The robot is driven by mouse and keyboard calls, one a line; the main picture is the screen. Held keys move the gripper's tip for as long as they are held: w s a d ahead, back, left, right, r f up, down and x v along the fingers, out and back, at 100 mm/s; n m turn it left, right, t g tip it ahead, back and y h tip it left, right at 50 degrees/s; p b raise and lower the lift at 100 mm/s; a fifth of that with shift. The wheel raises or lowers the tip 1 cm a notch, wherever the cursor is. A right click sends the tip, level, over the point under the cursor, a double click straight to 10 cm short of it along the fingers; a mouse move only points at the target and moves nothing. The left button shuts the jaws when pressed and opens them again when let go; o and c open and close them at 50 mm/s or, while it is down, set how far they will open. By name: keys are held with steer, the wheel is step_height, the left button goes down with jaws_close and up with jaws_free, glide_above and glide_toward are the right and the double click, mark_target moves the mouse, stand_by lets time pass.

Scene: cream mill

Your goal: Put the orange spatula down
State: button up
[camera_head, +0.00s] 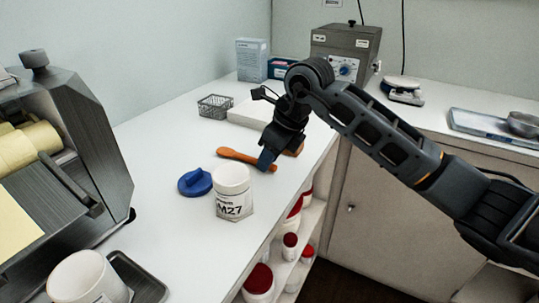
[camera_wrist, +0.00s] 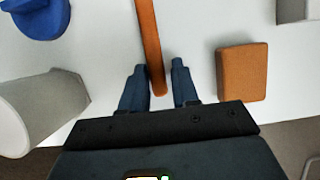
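The orange spatula (camera_head: 240,156) lies flat on the white worktop, its long axis running toward my gripper (camera_head: 266,161). In the wrist view, the end of the orange spatula (camera_wrist: 150,45) reaches between the two blue fingertips of my gripper (camera_wrist: 161,88). The fingers stand apart, with a visible gap between the spatula and the right finger. My gripper is low over the worktop and looks open around the spatula's end.
An orange-brown block (camera_wrist: 242,72) sits right of the fingers. A white jar (camera_head: 233,190) and a blue lid-like object (camera_head: 195,182) stand nearby. A wire basket (camera_head: 215,106) and white slab (camera_head: 248,112) lie behind. The worktop's front edge is close.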

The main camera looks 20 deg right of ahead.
steer(key=v, duration=0.7)
steer(key=shift+s+a+r+b, duration=0.15)
steer(key=shift+r+b, duration=0.2)
steer(key=shift+r, duration=0.1)
